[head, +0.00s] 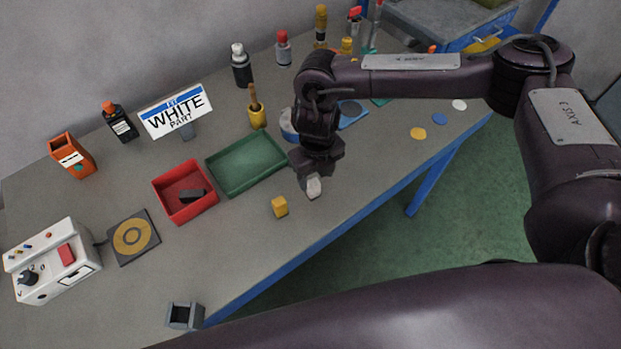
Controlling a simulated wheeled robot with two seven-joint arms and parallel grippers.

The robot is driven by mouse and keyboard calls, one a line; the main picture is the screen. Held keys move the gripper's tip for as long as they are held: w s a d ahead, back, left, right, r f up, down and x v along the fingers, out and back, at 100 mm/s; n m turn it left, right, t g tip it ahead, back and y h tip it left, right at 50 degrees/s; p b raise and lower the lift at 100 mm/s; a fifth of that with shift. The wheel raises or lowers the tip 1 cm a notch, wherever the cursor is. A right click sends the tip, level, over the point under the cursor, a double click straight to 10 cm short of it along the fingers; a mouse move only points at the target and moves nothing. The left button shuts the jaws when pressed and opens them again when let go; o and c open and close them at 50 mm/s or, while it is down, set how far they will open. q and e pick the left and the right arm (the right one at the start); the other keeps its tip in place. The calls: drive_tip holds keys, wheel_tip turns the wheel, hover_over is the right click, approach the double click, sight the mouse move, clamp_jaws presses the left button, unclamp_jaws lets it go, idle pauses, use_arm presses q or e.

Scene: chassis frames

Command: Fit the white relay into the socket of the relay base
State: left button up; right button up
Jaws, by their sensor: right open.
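The white relay (314,188) is a small pale block near the front edge of the table. My right gripper (316,176) points down right at it, with its jaws open; the fingers hide part of the relay, and I cannot tell whether they touch it. The relay base appears to be the grey block (184,316) with a dark square socket, near the front edge at the lower left, well away from the gripper. The socket looks empty. My left gripper is not in view.
A yellow block (280,207) stands just left of the relay. Behind it are a green tray (246,163) and a red tray (160,187) holding a dark piece. A white control box (52,262) stands at the left.

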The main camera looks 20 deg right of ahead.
sight(316, 186)
drive_tip(key=shift+w+f+p, duration=0.15)
drive_tip(key=shift+w+f, duration=0.1)
drive_tip(key=shift+f, duration=0.35)
drive_tip(key=shift+w+f+p, duration=0.15)
drive_tip(key=shift+w+f, duration=0.1)
drive_tip(key=shift+f, duration=0.3)
drive_tip(key=shift+s+f+p, duration=0.2)
drive_tip(key=shift+f+p, duration=0.1)
drive_tip(key=shift+s+f+p, duration=0.5)
drive_tip(key=shift+f+p, duration=0.35)
drive_tip(key=shift+f, duration=0.05)
drive_tip(key=shift+w+a+f, duration=0.1)
drive_tip(key=shift+w+f, duration=0.05)
drive_tip(key=shift+f, duration=0.45)
drive_tip(key=shift+w+f, duration=0.1)
drive_tip(key=shift+f, duration=0.5)
drive_tip(key=shift+w+f, duration=0.15)
drive_tip(key=shift+f, duration=0.1)
drive_tip(key=c, duration=1.1)
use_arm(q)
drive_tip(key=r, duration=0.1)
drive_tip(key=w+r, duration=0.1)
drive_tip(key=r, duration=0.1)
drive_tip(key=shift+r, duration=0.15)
use_arm(e)
drive_tip(key=shift+o, duration=0.2)
